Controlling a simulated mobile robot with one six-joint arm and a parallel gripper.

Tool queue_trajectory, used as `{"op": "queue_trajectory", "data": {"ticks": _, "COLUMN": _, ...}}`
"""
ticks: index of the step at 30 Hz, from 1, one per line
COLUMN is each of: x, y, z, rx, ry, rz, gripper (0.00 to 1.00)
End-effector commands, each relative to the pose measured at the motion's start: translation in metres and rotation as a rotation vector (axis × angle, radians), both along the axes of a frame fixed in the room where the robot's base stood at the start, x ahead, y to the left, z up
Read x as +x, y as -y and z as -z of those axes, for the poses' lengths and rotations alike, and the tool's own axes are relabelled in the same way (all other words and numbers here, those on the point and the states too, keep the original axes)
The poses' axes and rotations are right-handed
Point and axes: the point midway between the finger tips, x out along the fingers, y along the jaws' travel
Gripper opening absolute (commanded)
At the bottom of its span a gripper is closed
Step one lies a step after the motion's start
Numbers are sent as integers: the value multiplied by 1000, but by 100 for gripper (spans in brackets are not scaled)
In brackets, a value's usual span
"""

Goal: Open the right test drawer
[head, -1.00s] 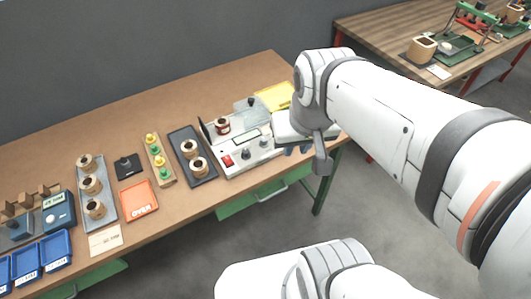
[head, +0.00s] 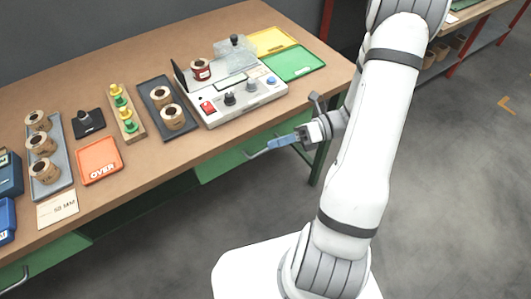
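The right test drawer (head: 222,164) is a green front under the right part of the wooden table. It looks shut, with a light metal bar handle (head: 256,154) near its right end. My gripper (head: 273,144) is in front of the table edge, its blue fingers pointing left toward the handle. The fingertips overlap the right end of the handle in the picture. I cannot tell whether they touch it, or how far apart the fingers are.
A tester with knobs and a red switch (head: 208,107) stands on the table (head: 215,140) above the drawer. A green table leg (head: 321,160) is right of the drawer. The floor in front is clear.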

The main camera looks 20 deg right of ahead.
Motion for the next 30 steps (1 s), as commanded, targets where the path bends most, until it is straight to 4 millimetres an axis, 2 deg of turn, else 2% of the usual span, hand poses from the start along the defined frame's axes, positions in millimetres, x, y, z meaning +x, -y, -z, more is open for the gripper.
{"op": "queue_trajectory", "data": {"ticks": 1, "x": 6, "y": 10, "z": 34, "rx": 74, "ry": -92, "rz": 84, "gripper": 20}}
{"op": "queue_trajectory", "data": {"ticks": 3, "x": 14, "y": 22, "z": 58, "rx": 167, "ry": -200, "rz": 186, "gripper": 20}}
{"op": "queue_trajectory", "data": {"ticks": 6, "x": 23, "y": 37, "z": 87, "rx": 283, "ry": -323, "rz": 300, "gripper": 20}}
{"op": "queue_trajectory", "data": {"ticks": 10, "x": 28, "y": 51, "z": 111, "rx": 384, "ry": -421, "rz": 391, "gripper": 20}}
{"op": "queue_trajectory", "data": {"ticks": 13, "x": 31, "y": 56, "z": 119, "rx": 426, "ry": -458, "rz": 425, "gripper": 20}}
{"op": "queue_trajectory", "data": {"ticks": 16, "x": 34, "y": 53, "z": 120, "rx": 438, "ry": -471, "rz": 435, "gripper": 20}}
{"op": "queue_trajectory", "data": {"ticks": 30, "x": 62, "y": -5, "z": 111, "rx": 435, "ry": -470, "rz": 430, "gripper": 20}}
